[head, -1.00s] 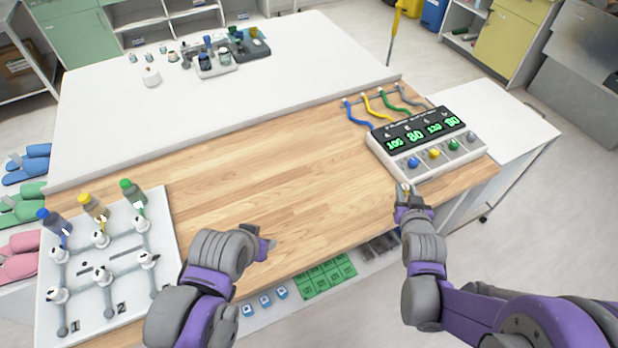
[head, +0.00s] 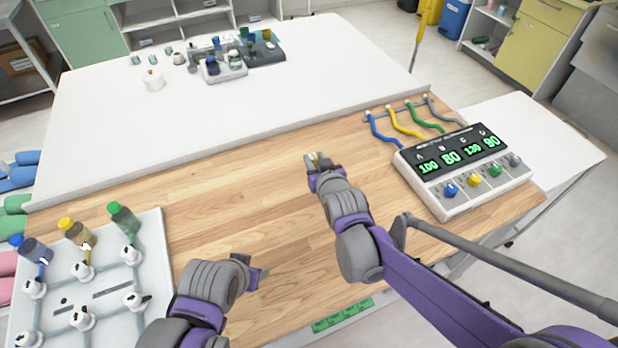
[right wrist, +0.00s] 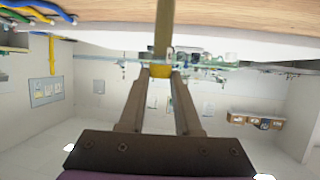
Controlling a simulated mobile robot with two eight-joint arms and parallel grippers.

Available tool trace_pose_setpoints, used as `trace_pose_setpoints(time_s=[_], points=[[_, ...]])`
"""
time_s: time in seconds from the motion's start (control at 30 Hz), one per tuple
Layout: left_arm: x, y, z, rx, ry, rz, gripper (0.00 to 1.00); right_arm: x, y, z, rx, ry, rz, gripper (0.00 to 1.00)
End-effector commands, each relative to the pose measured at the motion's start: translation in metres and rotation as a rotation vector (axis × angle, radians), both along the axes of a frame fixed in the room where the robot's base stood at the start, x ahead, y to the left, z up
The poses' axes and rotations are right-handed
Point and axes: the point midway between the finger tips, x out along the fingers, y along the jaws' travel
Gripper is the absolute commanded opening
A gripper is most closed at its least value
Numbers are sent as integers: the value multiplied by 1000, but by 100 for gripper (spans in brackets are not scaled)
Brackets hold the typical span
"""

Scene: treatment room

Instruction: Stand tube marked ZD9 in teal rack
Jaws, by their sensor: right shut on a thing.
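My right gripper (head: 314,160) is over the wooden top, left of the display box. In the right wrist view its fingers (right wrist: 161,76) are shut on a slim tan tube (right wrist: 163,32) with a yellow part at the fingers. No marking can be read, so I cannot tell whether it is ZD9. A dark teal rack (head: 268,57) stands at the back of the white table, with small coloured-capped items in and around it. My left gripper (head: 259,277) is low over the wooden top, and I see nothing in it; its opening is unclear.
A display box (head: 462,168) with coloured knobs and cables stands at the right. A white valve board (head: 150,235) with blue, yellow and green-capped bottles is at the left. A grey holder (head: 228,76) and a white jar (head: 154,80) stand at the back. The middle wood is clear.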

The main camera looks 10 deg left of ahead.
Motion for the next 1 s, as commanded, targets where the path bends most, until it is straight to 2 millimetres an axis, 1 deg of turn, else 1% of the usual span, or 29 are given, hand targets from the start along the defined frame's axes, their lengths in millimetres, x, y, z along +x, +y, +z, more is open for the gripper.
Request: trace_pose_setpoints(time_s=[0.03, 0.17, 0.3, 0.37, 0.43, 0.67, 0.77, 0.8, 0.87, 0.9, 0.97, 1.0], points=[[0, 0, -1, 0, 1, 0, 50, 1, 0, -6, 1, 0, 0, 0], [-1, 0, -3, 0, 1, 0, 50, 0, 0, -18, 0, 0, -1, 0], [-1, 0, -6, 0, 3, 0, 50, 1, 0, -39, 0, 0, -1, 0], [-2, 0, -6, 0, 3, 0, 50, 0, 0, -45, 0, 0, -1, 0], [-2, 0, -7, 0, 3, 0, 50, 0, 0, -48, 0, 0, 0, 0], [-2, 0, -7, 0, 3, 0, 50, 0, 0, -48, 0, 0, -1, 0], [-2, 0, -10, 0, 5, 0, 50, 0, 0, -51, 0, 1, -1, 0], [-3, 0, -11, 0, 5, 0, 50, 0, 0, -52, 0, 1, -1, 34], [-2, 0, -10, 0, 5, 0, 50, 0, 0, -51, 0, 1, -1, 45], [-2, 0, -9, 0, 5, 0, 50, 0, 0, -51, 0, 0, -1, 52], [-2, 0, -9, 0, 4, 0, 50, 0, 0, -50, 0, 0, -1, 62], [-2, 0, -9, 0, 4, 0, 50, 0, 0, -50, 0, 0, -1, 62]])
